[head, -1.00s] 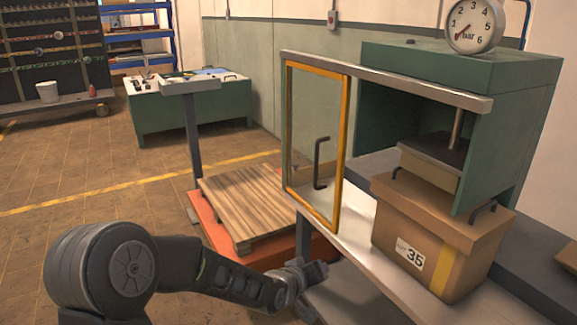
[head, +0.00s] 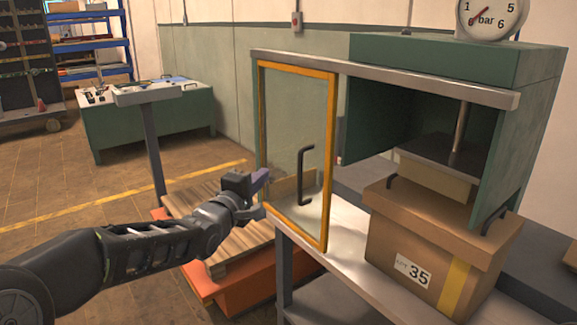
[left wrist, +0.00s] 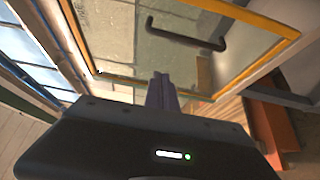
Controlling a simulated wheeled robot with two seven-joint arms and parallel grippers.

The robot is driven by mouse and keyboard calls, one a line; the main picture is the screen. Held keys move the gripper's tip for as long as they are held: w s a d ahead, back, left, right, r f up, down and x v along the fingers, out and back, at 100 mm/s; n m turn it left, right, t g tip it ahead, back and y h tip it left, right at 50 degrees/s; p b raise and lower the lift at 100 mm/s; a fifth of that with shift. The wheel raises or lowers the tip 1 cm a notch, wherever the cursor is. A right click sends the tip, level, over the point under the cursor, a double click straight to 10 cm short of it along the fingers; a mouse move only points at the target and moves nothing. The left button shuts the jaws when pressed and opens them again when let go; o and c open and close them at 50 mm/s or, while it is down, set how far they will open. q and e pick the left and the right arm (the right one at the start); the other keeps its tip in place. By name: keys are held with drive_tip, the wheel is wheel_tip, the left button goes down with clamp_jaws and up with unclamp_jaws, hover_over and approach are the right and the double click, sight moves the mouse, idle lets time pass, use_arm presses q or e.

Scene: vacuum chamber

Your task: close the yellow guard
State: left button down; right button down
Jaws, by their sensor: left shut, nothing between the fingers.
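The yellow guard (head: 329,170) is a clear pane in a yellow frame, hanging from a grey rail at the left of the green chamber (head: 425,62). The chamber's front opening to its right is uncovered. A dark handle (head: 304,176) stands upright on the pane. My left gripper (head: 262,176) is shut and empty, close to the guard's left edge in the head view; I cannot tell whether it touches. In the left wrist view the shut fingers (left wrist: 162,92) point toward the guard's frame (left wrist: 240,14), with the handle (left wrist: 186,38) beyond. My right gripper is not in view.
A cardboard box (head: 430,245) marked 35 stands before the chamber on the grey table (head: 345,235). A gauge (head: 490,15) sits on top. A wooden pallet (head: 190,205) on an orange base lies behind my left arm.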

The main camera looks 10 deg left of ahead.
use_arm(q)
drive_tip(key=shift+w, duration=0.1)
drive_tip(key=w+d, duration=0.5)
drive_tip(key=w, duration=0.2)
drive_tip(key=shift+w+p, duration=0.35)
drive_tip(key=shift+p, duration=0.1)
idle(0.4)
